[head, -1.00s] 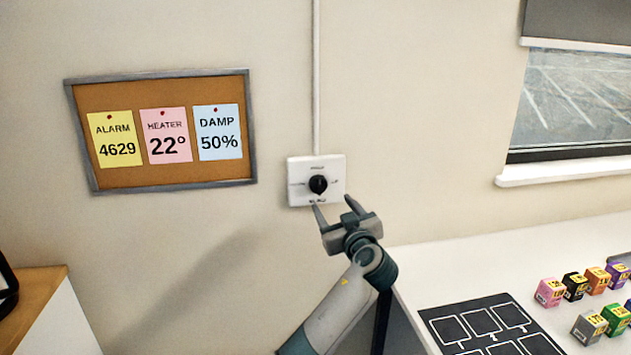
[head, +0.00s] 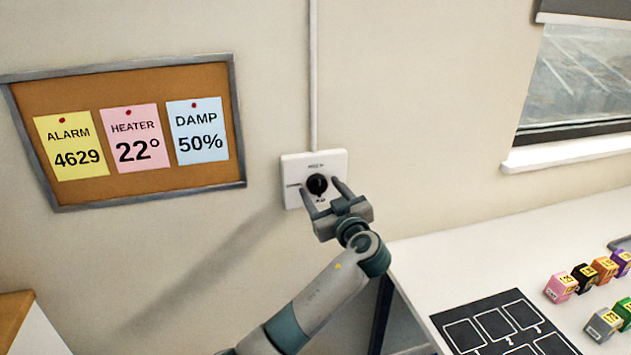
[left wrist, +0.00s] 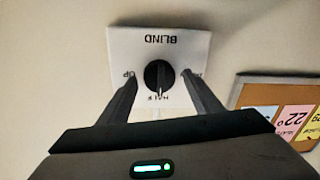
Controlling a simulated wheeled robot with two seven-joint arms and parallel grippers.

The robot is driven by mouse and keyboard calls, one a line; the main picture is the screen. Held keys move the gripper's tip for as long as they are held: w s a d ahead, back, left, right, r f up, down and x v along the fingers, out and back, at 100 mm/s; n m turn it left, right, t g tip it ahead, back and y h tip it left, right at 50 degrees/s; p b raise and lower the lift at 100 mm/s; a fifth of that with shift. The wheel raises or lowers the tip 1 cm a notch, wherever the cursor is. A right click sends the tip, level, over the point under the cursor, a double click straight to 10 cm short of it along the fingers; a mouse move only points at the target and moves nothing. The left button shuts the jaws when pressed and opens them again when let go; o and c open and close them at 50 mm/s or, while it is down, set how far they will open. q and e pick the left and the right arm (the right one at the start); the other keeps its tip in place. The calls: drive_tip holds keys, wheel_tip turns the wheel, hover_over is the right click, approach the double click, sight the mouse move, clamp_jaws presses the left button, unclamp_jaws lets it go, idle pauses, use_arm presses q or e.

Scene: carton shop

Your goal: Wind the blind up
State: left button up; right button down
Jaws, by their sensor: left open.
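The blind switch is a white wall plate (head: 291,166) with a round black knob (head: 316,183). In the left wrist view the plate (left wrist: 188,40) appears upside down, with BLIND, UP and HALF readable; the right-hand label is partly hidden by a finger. A pale mark on the knob (left wrist: 157,73) lies on the HALF side. My left gripper (head: 323,188) is open, with one finger on each side of the knob; I cannot tell whether they touch it. The grey blind (head: 585,8) shows at the top right, above the window glass. My right gripper is out of view.
A cork board (head: 130,190) with three notes hangs left of the switch. A white counter (head: 440,260) at the right carries a black mat (head: 447,318) and several coloured cubes. The window sill (head: 565,154) juts out above the counter. The wall around the switch is clear.

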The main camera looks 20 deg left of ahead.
use_arm(q)
drive_tip(key=shift+w, duration=0.1)
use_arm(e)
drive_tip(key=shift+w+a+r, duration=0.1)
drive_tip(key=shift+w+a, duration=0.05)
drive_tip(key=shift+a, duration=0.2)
use_arm(q)
drive_tip(key=shift+r, duration=0.1)
drive_tip(key=c, duration=1.1)
drive_tip(key=shift+o, duration=0.2)
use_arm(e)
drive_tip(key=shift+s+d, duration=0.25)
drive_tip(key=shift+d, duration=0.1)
